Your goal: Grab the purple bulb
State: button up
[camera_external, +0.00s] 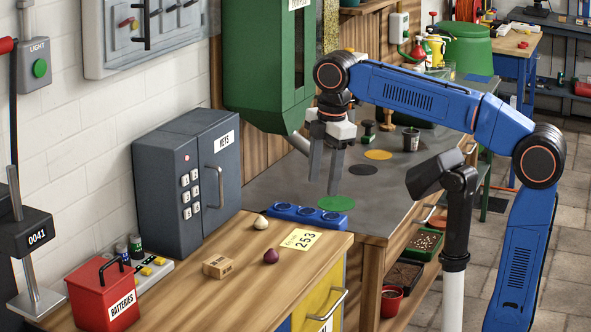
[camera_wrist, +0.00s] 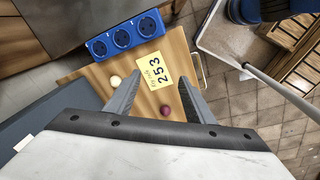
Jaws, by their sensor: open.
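The purple bulb (camera_external: 271,256) is a small dark purple round thing on the wooden bench top, beside a yellow card marked 253. In the wrist view the purple bulb (camera_wrist: 165,110) shows between the two fingers, closer to the right one. My gripper (camera_external: 324,187) is open and empty, pointing down, above and to the right of the bulb in the outside view. In the wrist view my gripper's fingers (camera_wrist: 161,88) are spread wide apart. Nothing lies in the jaws.
A cream bulb (camera_external: 261,222), the yellow card (camera_external: 300,239), a blue holder with round sockets (camera_external: 308,215) and a small cardboard box (camera_external: 217,267) are near the purple bulb. A grey key safe (camera_external: 187,183) and a red battery box (camera_external: 102,294) stand to the left.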

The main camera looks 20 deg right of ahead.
aim_at(270, 250)
jog(key=s+a+r+n, duration=0.2)
jog(key=s+a+n, duration=0.15)
jog(key=a, duration=0.45)
jog(key=s+a+r+n, duration=0.3)
jog(key=a+n, duration=0.1)
jog(key=a, duration=0.3)
jog(key=shift+g+h, duration=0.4)
jog(key=f, duration=1.7)
jog(key=shift+s+a+f, duration=0.15)
jog(key=shift+s+f, duration=0.1)
jog(key=shift+s, duration=0.05)
jog(key=shift+c, duration=0.4)
jog(key=c, duration=1.1)
jog(key=shift+o, duration=0.2)
